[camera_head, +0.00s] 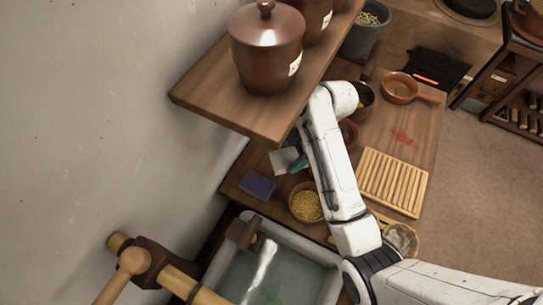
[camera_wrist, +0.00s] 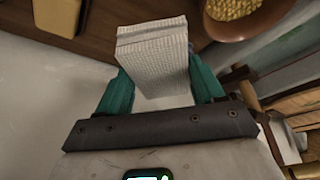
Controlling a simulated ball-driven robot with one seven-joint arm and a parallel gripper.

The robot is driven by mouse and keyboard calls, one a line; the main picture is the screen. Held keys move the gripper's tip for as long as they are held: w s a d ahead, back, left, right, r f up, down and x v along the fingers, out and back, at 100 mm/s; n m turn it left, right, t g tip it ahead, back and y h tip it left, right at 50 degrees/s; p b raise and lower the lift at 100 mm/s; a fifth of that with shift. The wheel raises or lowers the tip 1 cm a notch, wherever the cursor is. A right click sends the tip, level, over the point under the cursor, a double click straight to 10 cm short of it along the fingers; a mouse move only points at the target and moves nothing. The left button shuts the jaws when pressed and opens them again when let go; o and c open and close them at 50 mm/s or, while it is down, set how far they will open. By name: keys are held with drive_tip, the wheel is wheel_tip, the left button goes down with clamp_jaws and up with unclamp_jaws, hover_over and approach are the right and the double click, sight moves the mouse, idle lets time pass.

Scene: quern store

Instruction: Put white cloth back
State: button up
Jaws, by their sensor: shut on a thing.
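The white cloth (camera_wrist: 155,55) is a folded, ribbed block in the wrist view. My gripper (camera_wrist: 162,84) has its two teal fingers on either side of the cloth and is shut on it. In the head view the cloth (camera_head: 284,160) shows as a pale patch at the left of my gripper (camera_head: 297,163), over the wooden counter near the wall. My arm hides part of the gripper there. I cannot tell whether the cloth touches the counter.
A dark blue block (camera_head: 257,185) and a bowl of yellow grain (camera_head: 306,203) are close by. A shelf (camera_head: 215,97) with brown jars (camera_head: 267,50) overhangs the counter. A water-filled sink (camera_head: 280,272) is in front. A slatted wooden board (camera_head: 393,182) lies to the right.

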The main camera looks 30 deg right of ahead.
drive_tip(key=w+f, duration=0.2)
drive_tip(key=w+a+f, duration=0.1)
drive_tip(key=w+f, duration=0.3)
drive_tip(key=shift+w+a+f, duration=0.2)
drive_tip(key=shift+a+f, duration=0.05)
drive_tip(key=shift+a, duration=0.05)
drive_tip(key=shift+f, duration=1.6)
drive_tip(key=shift+f, duration=0.15)
drive_tip(key=o, duration=0.9)
drive_tip(key=shift+o, duration=0.2)
drive_tip(key=v, duration=0.7)
drive_tip(key=shift+r, duration=0.4)
